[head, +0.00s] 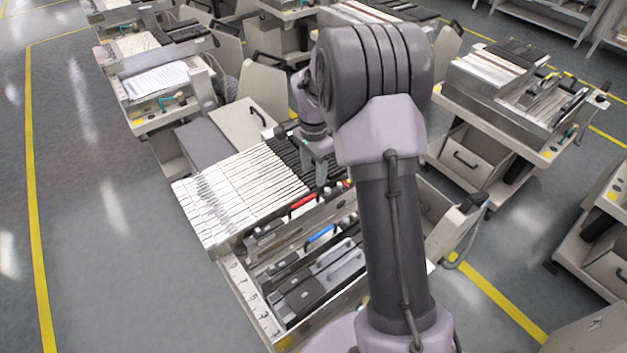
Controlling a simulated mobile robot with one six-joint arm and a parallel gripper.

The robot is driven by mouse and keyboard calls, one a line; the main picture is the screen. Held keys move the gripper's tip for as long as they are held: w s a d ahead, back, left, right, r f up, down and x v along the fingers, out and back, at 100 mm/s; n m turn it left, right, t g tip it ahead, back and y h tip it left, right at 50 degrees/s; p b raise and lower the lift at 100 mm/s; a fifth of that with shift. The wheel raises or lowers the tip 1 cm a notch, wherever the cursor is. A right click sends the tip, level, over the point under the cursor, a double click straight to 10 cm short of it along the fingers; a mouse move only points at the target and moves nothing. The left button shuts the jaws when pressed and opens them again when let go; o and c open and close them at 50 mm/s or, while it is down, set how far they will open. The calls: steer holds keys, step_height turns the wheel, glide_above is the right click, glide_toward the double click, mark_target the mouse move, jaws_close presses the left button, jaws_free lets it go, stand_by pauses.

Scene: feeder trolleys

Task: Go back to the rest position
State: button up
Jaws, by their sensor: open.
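My gripper (321,172) shows in the head view near the middle of the picture. It points down over the near feeder trolley, close above the dark feeder slots at the right end of the white row. Its fingers look apart, and I see nothing between them. My arm rises on the right and hides part of the trolley behind it. The near feeder trolley (240,290) carries a row of white feeders (240,195), with black ones (285,150) behind them. Whether the fingertips touch anything is not clear.
A red-handled part (304,201) and a blue-handled part (320,235) lie in the trolley's front tray. Another trolley (500,140) stands at the right, and more (150,120) stand at the back left. The grey floor (110,230) at the left is clear, with a yellow line (33,200).

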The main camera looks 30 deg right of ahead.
steer(key=s+a+r+n+t, duration=0.1)
steer(key=s+a+r+n, duration=0.2)
steer(key=r, duration=0.6)
steer(key=s+a+r+n+t, duration=0.2)
steer(key=s+a+r, duration=0.3)
steer(key=s, duration=0.3)
steer(key=s+a+r+n+t+y+b, duration=0.1)
steer(key=s+a+r+n, duration=0.2)
steer(key=s, duration=0.6)
step_height(320, 180, up, 3)
steer(key=a, duration=0.2)
steer(key=shift+a+n+t, duration=0.35)
steer(key=shift+n+t, duration=0.05)
steer(key=s+n, duration=0.1)
steer(key=s, duration=0.1)
steer(key=s+a, duration=0.1)
steer(key=s, duration=0.1)
steer(key=s+a+f+n+t+y, duration=0.1)
steer(key=s, duration=0.1)
steer(key=shift+s+a+n, duration=0.1)
steer(key=shift+s+n, duration=0.15)
steer(key=shift+n, duration=0.05)
steer(key=shift+c, duration=1.1)
steer(key=shift+a, duration=0.1)
